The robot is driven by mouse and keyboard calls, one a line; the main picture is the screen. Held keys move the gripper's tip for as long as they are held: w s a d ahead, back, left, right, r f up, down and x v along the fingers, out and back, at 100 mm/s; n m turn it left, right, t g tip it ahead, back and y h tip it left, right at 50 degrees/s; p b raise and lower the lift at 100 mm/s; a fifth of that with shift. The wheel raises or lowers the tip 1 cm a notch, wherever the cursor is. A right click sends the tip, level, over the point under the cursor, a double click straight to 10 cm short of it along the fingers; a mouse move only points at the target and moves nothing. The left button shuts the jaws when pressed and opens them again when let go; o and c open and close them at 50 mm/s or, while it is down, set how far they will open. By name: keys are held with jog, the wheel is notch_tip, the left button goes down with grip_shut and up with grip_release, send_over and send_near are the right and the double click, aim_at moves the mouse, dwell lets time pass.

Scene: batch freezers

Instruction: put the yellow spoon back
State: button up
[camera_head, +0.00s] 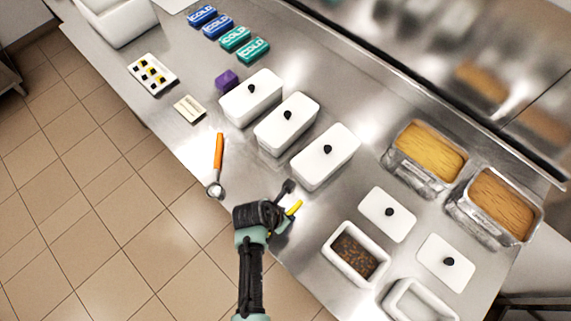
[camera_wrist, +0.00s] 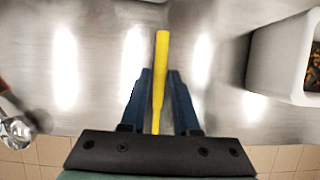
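The yellow spoon's handle (camera_head: 295,207) shows just beyond my gripper (camera_head: 287,208) near the front edge of the steel counter. In the wrist view the yellow handle (camera_wrist: 160,70) lies between the two dark blue fingers of my gripper (camera_wrist: 160,95), running away from the gripper body. In the head view the upper finger stands apart from the handle, so the fingers look open around it. The spoon's bowl is hidden under my gripper.
An orange-handled scoop (camera_head: 218,153) lies to the left. Lidded white tubs (camera_head: 325,157) stand behind. An open white tub with dark bits (camera_head: 357,252) is to the right, near loose lids (camera_head: 387,213). Clear steel lies directly behind my gripper.

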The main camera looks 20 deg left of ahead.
jog(key=shift+o, duration=1)
jog(key=shift+r, duration=0.25)
jog(key=v, duration=1.2)
jog(key=shift+p, duration=0.3)
